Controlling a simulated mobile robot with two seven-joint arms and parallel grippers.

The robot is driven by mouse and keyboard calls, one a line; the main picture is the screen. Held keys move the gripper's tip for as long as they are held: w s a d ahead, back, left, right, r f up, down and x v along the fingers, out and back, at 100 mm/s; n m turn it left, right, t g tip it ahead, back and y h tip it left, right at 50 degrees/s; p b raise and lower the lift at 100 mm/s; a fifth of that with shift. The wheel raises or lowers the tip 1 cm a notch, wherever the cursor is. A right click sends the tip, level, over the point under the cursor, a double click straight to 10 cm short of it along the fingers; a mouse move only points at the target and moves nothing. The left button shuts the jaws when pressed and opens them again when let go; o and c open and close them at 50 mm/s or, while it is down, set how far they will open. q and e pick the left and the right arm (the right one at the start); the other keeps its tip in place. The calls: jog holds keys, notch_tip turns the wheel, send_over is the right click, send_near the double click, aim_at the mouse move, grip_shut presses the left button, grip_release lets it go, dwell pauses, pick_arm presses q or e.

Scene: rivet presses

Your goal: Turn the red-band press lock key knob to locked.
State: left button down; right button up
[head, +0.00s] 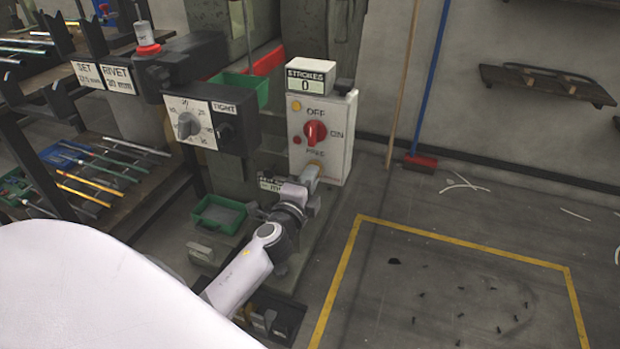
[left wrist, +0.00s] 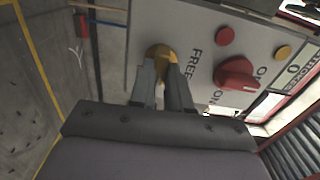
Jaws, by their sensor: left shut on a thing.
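A white control panel (head: 335,165) stands on the press column, marked OFF, ON and FREE around a red rotary knob (head: 315,132). A yellow knob sits low on this panel, and I take it for the lock key knob; it shows in the left wrist view (left wrist: 160,50). My left gripper (head: 312,174) is at the panel's lower part. In the left wrist view, its two fingers (left wrist: 163,82) are shut on the yellow knob and partly hide it. The knob's lock markings are hidden. My right gripper is out of view.
A STROKES counter reading 0 (head: 308,84) tops the panel. A dark box with a dial (head: 190,122) juts out left of it. A green bin (head: 217,214) stands lower left. Racks with rods (head: 95,175) fill the left.

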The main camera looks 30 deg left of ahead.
pick_arm(q)
jog(key=shift+f, duration=0.1)
dwell(0.5)
jog(key=c, duration=1.1)
grip_release()
jog(key=shift+s, duration=0.1)
jog(key=shift+v, duration=3.55)
